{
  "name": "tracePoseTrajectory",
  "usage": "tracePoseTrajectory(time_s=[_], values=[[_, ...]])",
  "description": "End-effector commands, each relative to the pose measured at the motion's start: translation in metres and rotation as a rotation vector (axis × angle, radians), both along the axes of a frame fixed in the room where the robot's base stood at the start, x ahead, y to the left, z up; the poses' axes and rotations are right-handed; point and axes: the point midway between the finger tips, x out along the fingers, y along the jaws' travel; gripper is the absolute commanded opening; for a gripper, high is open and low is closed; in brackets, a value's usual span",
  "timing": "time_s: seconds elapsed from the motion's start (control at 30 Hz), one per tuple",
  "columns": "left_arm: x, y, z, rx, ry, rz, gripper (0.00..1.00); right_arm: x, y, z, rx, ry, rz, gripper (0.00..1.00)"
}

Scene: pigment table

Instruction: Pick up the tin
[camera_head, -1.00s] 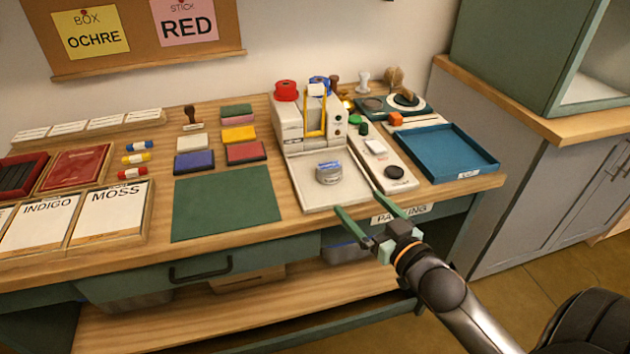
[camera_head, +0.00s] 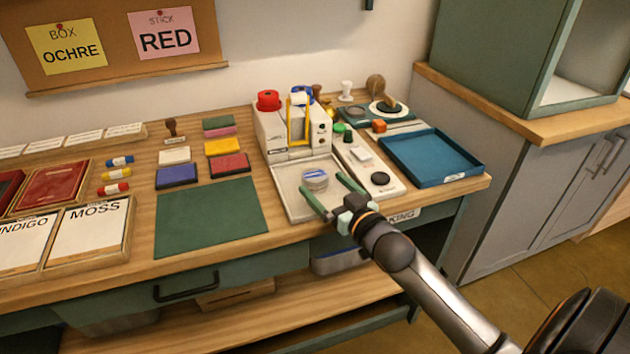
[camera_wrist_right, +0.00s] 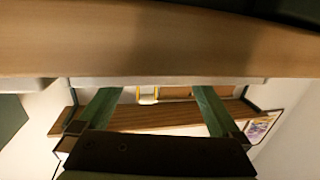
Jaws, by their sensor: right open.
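The tin (camera_head: 315,182) is small, round and grey with a blue and white label. It stands on the pale plate (camera_head: 291,201) in front of the white press-like machine in the head view. My right gripper (camera_head: 321,186) is open, and its green fingers point at the tin from the front right. One fingertip shows left of the tin and one to its right; I cannot tell whether they are level with it. In the right wrist view the open fingers (camera_wrist_right: 156,92) show with no tin visible between them. My left gripper is not in view.
The machine (camera_head: 293,132) stands behind the tin. A pale strip (camera_head: 366,166) with a black disc and a blue tray (camera_head: 431,157) are to the right. A green mat (camera_head: 210,216) lies to the left. The wooden table edge crosses the right wrist view.

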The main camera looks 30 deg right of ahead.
Motion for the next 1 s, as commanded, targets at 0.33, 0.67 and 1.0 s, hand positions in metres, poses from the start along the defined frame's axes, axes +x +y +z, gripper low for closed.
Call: tracePoseTrajectory(time_s=[0.33, 0.67, 1.0], values=[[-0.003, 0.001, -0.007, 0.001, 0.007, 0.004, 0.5, 0.036, -0.004, -0.001, 0.0, 0.0, 0.0, 1.0], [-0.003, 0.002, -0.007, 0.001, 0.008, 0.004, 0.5, 0.036, -0.004, -0.001, 0.0, 0.0, 0.0, 0.89], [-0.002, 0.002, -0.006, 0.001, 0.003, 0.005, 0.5, 0.036, -0.004, -0.001, 0.0, 0.0, 0.001, 0.51]])
